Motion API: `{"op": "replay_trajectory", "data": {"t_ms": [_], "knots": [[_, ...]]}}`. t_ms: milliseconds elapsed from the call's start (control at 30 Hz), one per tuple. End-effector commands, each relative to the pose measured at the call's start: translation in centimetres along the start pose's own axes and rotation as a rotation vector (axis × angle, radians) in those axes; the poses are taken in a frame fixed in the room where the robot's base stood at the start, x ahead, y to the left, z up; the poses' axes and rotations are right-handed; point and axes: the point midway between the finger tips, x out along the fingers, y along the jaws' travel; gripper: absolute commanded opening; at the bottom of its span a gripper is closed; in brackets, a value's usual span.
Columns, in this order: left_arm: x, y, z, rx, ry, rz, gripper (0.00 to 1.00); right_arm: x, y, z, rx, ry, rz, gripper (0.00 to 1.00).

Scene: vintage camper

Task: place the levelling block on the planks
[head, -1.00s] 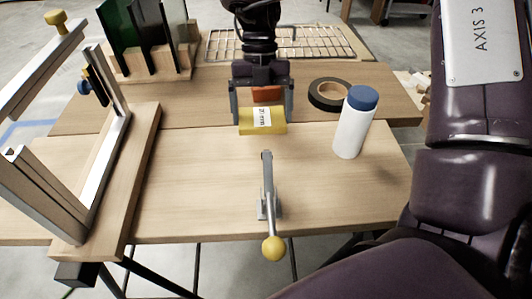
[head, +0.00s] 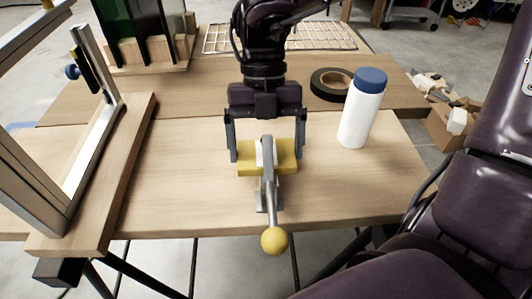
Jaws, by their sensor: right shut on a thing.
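The levelling block is a yellow block (head: 284,158) with a white label, just behind a metal toggle clamp that hides part of its middle. My right gripper (head: 267,157) is shut on it, one finger at each end. The block is low over the front plank (head: 180,190); I cannot tell whether it touches. The planks are two light wooden boards side by side, the rear plank (head: 190,90) lying behind the front one. My left gripper is not in view.
The toggle clamp's lever (head: 268,190) with a yellow knob (head: 274,241) stands at the front edge. A white bottle (head: 360,118) with a blue cap and a black tape roll (head: 327,86) are to the right. A metal frame (head: 95,140) stands left. The front plank is clear between frame and clamp.

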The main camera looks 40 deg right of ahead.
Motion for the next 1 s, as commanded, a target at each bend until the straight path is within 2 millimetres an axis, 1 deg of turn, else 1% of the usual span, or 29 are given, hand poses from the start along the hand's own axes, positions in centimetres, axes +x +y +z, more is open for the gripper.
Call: {"op": "replay_trajectory", "data": {"t_ms": [33, 100, 367, 500, 533, 600, 833, 933, 1000], "knots": [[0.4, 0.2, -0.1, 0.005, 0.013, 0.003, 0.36, 1.1, 0.0, 0.4, 0.000, 0.004, -0.001, 0.64], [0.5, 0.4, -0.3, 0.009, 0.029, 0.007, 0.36, 1.8, 0.0, 0.7, 0.000, 0.004, -0.001, 0.64], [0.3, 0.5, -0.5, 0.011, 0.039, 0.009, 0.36, 1.9, 0.0, 0.8, 0.000, 0.000, 0.000, 0.64], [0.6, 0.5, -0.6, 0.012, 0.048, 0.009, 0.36, 2.3, 0.0, 1.0, 0.000, 0.000, 0.000, 0.64], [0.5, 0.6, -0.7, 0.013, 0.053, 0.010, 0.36, 2.3, 0.0, 1.0, 0.000, 0.000, 0.000, 0.93], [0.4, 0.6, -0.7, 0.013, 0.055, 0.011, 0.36, 2.2, 0.0, 1.0, 0.000, 0.000, 0.000, 1.00], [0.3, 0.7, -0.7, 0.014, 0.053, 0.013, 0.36, 2.1, 0.0, 0.9, 0.000, 0.000, 0.000, 1.00], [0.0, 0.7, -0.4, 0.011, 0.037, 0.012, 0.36, 1.4, 0.0, 0.8, 0.000, -0.002, 0.000, 1.00], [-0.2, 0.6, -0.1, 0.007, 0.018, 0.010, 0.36, 0.4, 0.0, 0.8, 0.000, -0.003, 0.000, 1.00]]}}
